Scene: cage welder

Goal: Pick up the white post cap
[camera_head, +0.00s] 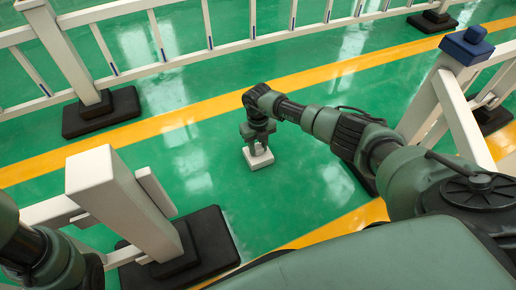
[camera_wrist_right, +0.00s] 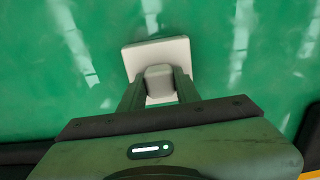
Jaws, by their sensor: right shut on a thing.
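The white post cap (camera_head: 259,158) is a square plate with a raised knob, in the middle of the head view over the green floor. My right gripper (camera_head: 256,147) points down and is shut on the cap's knob. In the right wrist view the white post cap (camera_wrist_right: 140,56) shows beyond the fingers, and my right gripper (camera_wrist_right: 158,88) has one finger on each side of the knob. I cannot tell whether the cap touches the floor. My left arm shows at the lower left of the head view, but its gripper is out of view.
A white post (camera_head: 115,195) without a cap stands on a black base (camera_head: 205,250) at the lower left. A post at the right bears a blue cap (camera_head: 466,46). White fence rails (camera_head: 180,62) run along the back. Green floor (camera_head: 190,170) around the white cap is clear.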

